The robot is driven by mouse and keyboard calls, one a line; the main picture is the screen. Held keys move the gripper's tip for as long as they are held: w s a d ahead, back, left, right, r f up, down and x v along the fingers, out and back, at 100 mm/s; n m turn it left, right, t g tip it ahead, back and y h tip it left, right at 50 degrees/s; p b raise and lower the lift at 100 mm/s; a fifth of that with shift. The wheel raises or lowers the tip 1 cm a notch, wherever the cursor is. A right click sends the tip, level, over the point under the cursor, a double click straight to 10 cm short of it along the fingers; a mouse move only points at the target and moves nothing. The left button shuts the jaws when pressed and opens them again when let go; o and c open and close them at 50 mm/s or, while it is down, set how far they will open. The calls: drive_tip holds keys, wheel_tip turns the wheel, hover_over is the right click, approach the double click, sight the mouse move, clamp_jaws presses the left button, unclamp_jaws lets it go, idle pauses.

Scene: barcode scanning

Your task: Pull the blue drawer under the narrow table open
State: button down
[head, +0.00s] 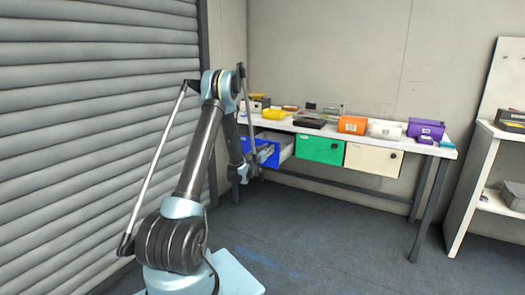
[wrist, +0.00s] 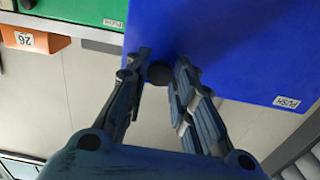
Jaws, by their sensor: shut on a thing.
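The blue drawer (head: 266,154) hangs under the left end of the narrow table (head: 436,152). It stands partly open: its front is ahead of the green drawer beside it, and its grey side wall shows. In the wrist view the blue drawer front (wrist: 225,45) fills the upper right, with a round dark knob (wrist: 159,74). My gripper (wrist: 163,62) has its two fingers on either side of that knob, shut on it. In the head view my arm partly hides the drawer, and the grip on the knob cannot be made out there.
A green drawer (head: 319,149) and a cream drawer (head: 373,159) are closed to the right. Orange (head: 352,124), white (head: 384,128) and purple (head: 426,128) bins stand on the table. A grey shutter wall (head: 85,100) is at left. Floor (head: 330,230) in front is clear.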

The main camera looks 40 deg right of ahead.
drive_tip(key=shift+a, duration=0.1)
idle(0.3)
drive_tip(key=c, duration=1.3)
unclamp_jaws()
drive_tip(key=shift+c, duration=0.2)
drive_tip(key=v, duration=0.7)
drive_tip(key=shift+a, duration=0.25)
drive_tip(key=shift+r, duration=0.1)
